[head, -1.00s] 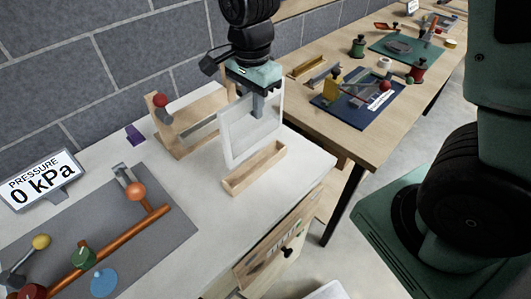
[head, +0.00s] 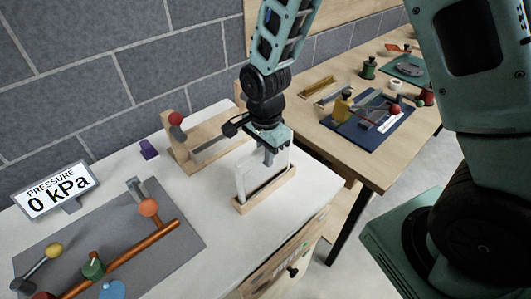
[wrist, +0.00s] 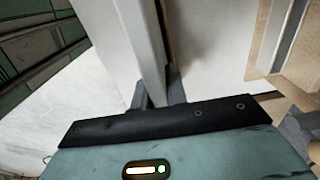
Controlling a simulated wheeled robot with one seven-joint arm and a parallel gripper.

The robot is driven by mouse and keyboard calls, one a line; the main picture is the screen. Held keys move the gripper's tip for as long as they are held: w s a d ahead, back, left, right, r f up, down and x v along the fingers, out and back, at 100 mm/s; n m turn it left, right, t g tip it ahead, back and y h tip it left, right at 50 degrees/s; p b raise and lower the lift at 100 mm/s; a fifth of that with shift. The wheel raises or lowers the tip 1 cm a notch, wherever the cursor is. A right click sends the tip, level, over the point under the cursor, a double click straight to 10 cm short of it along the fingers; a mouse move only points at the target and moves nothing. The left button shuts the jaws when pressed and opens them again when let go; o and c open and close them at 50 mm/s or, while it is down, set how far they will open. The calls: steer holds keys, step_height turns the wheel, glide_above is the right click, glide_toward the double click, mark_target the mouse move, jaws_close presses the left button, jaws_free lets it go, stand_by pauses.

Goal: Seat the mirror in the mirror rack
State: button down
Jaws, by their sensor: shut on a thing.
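The mirror (head: 250,178) is a thin, pale, upright rectangular panel in the head view. My gripper (head: 268,160) is shut on its upper part from above. The mirror rack (head: 272,193) is a low, narrow wooden tray on the white worktop. The mirror's lower edge appears to be within the rack, behind its front wall. I cannot tell whether it touches the rack's bottom. In the wrist view, the mirror (wrist: 140,35) shows nearly edge-on between the fingers of my gripper (wrist: 160,92).
A wooden stand with a red ball (head: 176,118) is close behind the rack. A purple block (head: 149,148) lies left of it. A grey panel with an orange pipe (head: 125,255) and a pressure sign (head: 55,190) are at left. A wooden table (head: 375,160) stands at right.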

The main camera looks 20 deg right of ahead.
steer(key=c, duration=1.4)
jaws_free()
steer(key=shift+f, duration=0.1)
step_height(320, 180, up, 11)
steer(key=shift+r+b, duration=0.1)
steer(key=shift+b, duration=0.75)
steer(key=shift+r, duration=0.35)
steer(key=shift+s+a+r, duration=0.15)
steer(key=shift+s+r, duration=0.05)
steer(key=s+a+n, duration=0.3)
steer(key=s+n, duration=0.7)
steer(key=n, duration=0.1)
steer(key=s+a+n, duration=0.3)
steer(key=s+n, duration=0.6)
steer(key=n, duration=0.2)
steer(key=shift+s+r+y, duration=0.3)
steer(key=shift+s+r, duration=0.05)
